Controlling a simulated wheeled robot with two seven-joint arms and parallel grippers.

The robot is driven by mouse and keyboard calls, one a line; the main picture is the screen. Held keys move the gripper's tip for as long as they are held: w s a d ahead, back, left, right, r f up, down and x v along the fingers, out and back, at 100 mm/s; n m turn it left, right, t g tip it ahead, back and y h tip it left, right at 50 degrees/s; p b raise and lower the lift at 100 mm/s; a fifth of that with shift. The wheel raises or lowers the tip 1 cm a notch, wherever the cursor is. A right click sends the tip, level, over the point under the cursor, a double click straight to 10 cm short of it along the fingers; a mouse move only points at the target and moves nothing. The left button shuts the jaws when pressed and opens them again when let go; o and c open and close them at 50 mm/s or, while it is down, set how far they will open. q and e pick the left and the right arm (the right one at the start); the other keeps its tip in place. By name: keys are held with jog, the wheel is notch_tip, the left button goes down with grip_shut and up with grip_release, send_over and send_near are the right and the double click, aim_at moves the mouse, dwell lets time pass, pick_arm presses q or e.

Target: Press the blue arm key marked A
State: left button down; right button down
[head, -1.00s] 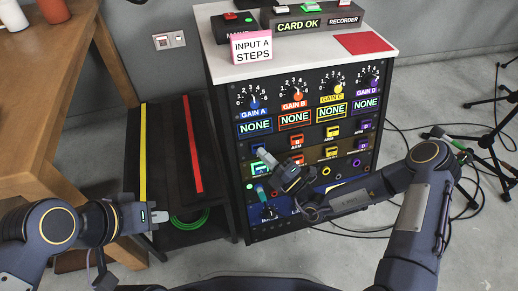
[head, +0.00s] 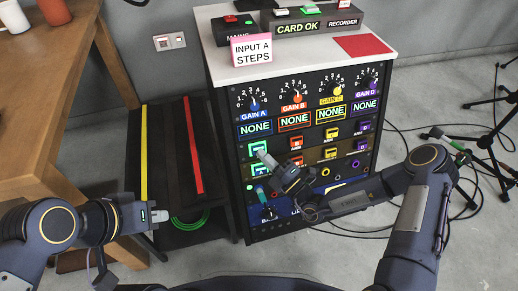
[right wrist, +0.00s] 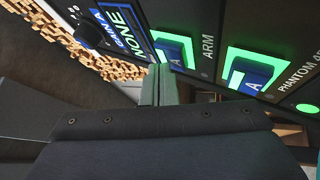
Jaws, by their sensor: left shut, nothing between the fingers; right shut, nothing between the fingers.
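The blue arm key marked A (head: 257,148) is in the left column of the rack front, inside a bright green frame. The right wrist view shows this blue key (right wrist: 174,53) beside the word ARM. My right gripper (head: 264,156) is shut and empty, its tip just below and right of that key in the head view. In the right wrist view its shut fingertips (right wrist: 161,72) are at the key's left edge; I cannot tell whether they touch it. My left gripper (head: 158,216) is shut and empty, low at the left, away from the rack.
The lit blue A key for phantom 48 (right wrist: 252,78) is close below the arm key. Gain knobs and NONE displays (head: 255,129) are above. A pink INPUT A STEPS sign (head: 252,49) stands on the rack top (head: 215,50). A wooden table (head: 55,95) is at left.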

jog(key=shift+s, duration=0.1)
jog(key=s+d+r+p, duration=0.1)
jog(key=s+r+p, duration=0.1)
jog(key=s, duration=0.3)
jog(key=shift+s+d+p, duration=0.2)
jog(key=shift+d+p, duration=0.2)
jog(key=shift+p, duration=0.5)
